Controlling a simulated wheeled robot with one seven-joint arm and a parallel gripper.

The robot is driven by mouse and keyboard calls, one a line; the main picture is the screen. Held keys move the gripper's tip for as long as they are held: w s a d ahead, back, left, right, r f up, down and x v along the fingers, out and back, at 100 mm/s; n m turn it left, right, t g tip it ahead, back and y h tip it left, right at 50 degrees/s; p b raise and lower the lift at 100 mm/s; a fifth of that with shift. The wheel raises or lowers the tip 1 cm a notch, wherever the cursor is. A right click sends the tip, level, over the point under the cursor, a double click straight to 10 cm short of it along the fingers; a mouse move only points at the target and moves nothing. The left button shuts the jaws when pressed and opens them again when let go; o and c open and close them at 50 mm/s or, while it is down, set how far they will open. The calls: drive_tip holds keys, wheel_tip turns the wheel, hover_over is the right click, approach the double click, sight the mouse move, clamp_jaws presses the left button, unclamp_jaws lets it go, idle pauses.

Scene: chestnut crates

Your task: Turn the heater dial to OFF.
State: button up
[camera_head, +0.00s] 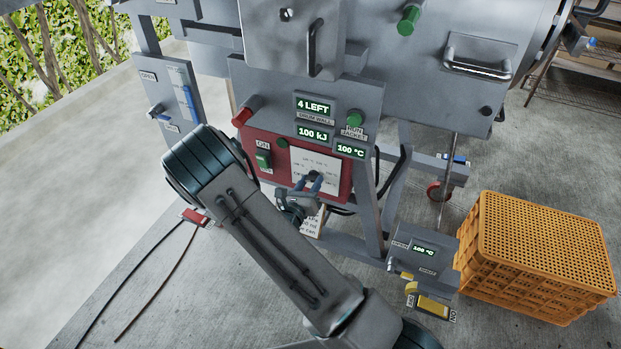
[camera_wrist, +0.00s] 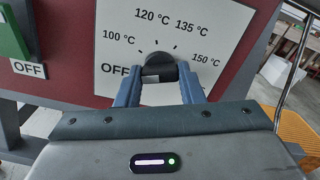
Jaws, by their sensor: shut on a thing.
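The heater dial (camera_wrist: 159,66) is a dark round knob on a white scale plate (camera_wrist: 214,25) set in a red panel. It also shows in the head view (camera_head: 312,175), small and partly covered. The scale reads OFF at left, then 100, 120, 135 and 150 °C clockwise. Which mark the dial points to cannot be made out. My gripper (camera_wrist: 160,76) is shut on the dial, with one blue-grey finger on each side. In the head view my gripper (camera_head: 314,184) reaches the plate from below. The fingers hide the dial's lower sides.
A green switch (camera_head: 263,158) with ON and OFF labels sits left of the scale plate. Displays (camera_head: 315,108) above read 4 LEFT, 100 kJ and 100 °C. A red knob (camera_head: 243,114) and green knob (camera_head: 354,119) protrude nearby. An orange crate (camera_head: 535,290) stands at right.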

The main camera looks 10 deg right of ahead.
drive_tip(key=shift+s+d+f+n, duration=0.1)
drive_tip(key=shift+n, duration=0.2)
drive_tip(key=o, duration=1)
drive_tip(key=shift+s+a, duration=0.1)
drive_tip(key=shift+a, duration=0.1)
drive_tip(key=p+v, duration=0.1)
drive_tip(key=v, duration=1.2)
drive_tip(key=shift+s+a+p, duration=0.1)
drive_tip(key=shift+s+p, duration=0.15)
drive_tip(key=shift+p, duration=0.05)
